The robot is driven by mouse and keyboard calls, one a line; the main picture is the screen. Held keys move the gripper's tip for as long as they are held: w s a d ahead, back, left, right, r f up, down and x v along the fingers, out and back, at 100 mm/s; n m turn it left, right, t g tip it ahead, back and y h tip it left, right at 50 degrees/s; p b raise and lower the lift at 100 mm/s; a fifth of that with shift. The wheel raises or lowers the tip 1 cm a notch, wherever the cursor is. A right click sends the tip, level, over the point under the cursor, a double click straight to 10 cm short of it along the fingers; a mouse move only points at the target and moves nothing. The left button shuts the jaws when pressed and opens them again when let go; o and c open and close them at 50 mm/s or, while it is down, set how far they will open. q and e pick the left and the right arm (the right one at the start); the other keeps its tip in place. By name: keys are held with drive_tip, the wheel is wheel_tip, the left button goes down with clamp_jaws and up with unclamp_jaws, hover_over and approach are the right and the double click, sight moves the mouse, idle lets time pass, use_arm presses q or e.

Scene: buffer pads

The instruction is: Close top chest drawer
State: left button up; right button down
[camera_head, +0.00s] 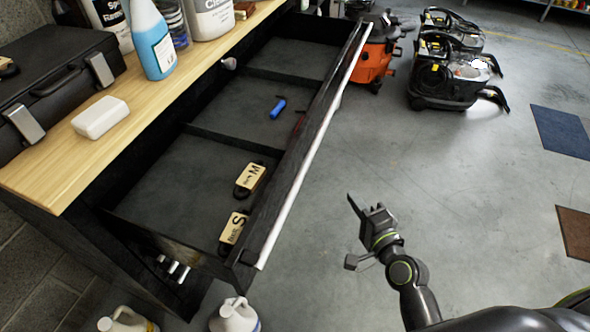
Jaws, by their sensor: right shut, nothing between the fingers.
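The top chest drawer (190,217) is pulled well out from under the wooden top (150,88). Its black front panel with a pale edge (312,135) runs diagonally across the middle of the view. Inside lie two tagged items marked M (250,176) and S (234,228), and a blue item (278,107). My right gripper (366,207) is shut and empty, to the right of the drawer front and apart from it in the picture. My left gripper is not in view.
A soap-like white block (100,117), a blue spray bottle (154,42) and a black case (55,85) stand on the top. White jugs (235,316) stand on the floor below. Orange and black machines (374,62) stand at the back. The floor right of the drawer is open.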

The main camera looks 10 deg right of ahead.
wheel_tip(320, 180, up, 3)
drive_tip(key=a, duration=0.1)
drive_tip(key=p, duration=0.2)
approach(307, 148)
drive_tip(key=w+d, duration=0.2)
drive_tip(key=w, duration=0.1)
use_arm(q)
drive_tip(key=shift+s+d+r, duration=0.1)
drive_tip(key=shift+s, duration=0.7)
use_arm(e)
drive_tip(key=shift+w+a+f+t+y, duration=0.15)
drive_tip(key=shift+w+a+t+y, duration=0.05)
drive_tip(key=shift+w+a, duration=0.5)
drive_tip(key=shift+w+a+f+t+y, duration=0.1)
drive_tip(key=shift+w+a+t+y, duration=0.1)
drive_tip(key=shift+w+a, duration=0.5)
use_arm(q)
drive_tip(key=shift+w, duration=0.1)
use_arm(e)
drive_tip(key=shift+s+a, duration=0.15)
